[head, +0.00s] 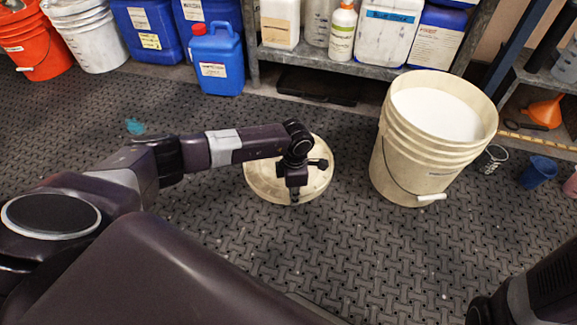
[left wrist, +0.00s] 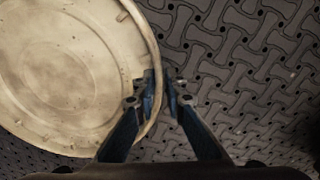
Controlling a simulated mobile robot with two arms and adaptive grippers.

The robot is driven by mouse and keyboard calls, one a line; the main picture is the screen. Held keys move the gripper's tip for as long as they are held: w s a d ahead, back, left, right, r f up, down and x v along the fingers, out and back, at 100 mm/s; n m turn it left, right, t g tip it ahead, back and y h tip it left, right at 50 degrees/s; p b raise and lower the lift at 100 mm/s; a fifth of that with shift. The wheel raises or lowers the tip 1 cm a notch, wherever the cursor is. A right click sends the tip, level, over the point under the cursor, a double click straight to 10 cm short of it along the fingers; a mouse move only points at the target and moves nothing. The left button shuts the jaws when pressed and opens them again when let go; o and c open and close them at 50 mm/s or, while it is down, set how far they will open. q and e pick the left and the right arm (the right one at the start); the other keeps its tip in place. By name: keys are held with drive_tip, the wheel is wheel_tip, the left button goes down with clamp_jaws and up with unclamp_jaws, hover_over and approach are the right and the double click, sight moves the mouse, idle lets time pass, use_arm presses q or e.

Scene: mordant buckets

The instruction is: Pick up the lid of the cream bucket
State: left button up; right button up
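The round cream lid (head: 262,178) lies flat, on or close to the floor, left of the cream bucket (head: 428,165). The bucket stands upright and open, with white contents and its wire handle hanging in front. My left gripper (head: 297,192) is at the lid's near edge and hides part of it. In the left wrist view the lid (left wrist: 65,75) fills the left side. My left fingers (left wrist: 161,84) are close together, one on each side of its rim, and look shut on it. My right gripper is outside the picture; only part of my right arm shows.
A blue cup (head: 538,172) and a small dark-and-white cup (head: 491,159) stand right of the bucket. Blue jugs (head: 217,62), a white bucket (head: 92,38) and an orange bucket (head: 32,45) line the back. A metal shelf (head: 340,62) holds containers. The patterned floor in front is clear.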

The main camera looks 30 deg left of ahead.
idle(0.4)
use_arm(q)
clamp_jaws()
